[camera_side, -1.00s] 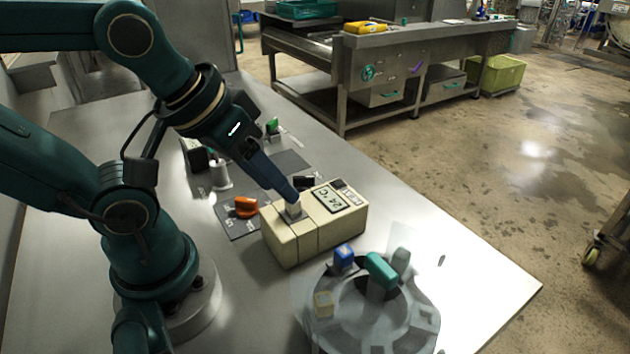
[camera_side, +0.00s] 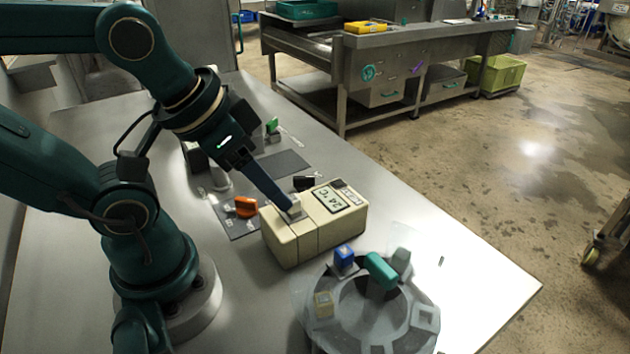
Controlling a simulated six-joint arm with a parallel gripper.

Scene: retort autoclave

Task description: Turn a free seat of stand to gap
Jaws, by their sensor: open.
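The stand (camera_side: 350,341) is a round grey ring with a raised rim at the front of the table. A blue block (camera_side: 344,256), a teal cylinder (camera_side: 381,270), a grey-green block (camera_side: 401,259) and a yellowish block (camera_side: 323,304) sit around its ring. A square seat (camera_side: 425,317) at its right looks empty. Behind the stand is a cream box (camera_side: 315,233) with a display reading 24 °C. My gripper (camera_side: 291,206) points down at the left top of this box, at a small light-grey block there. It is open; the fingertips are partly hidden.
A green piece (camera_side: 272,125) stands farther back.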

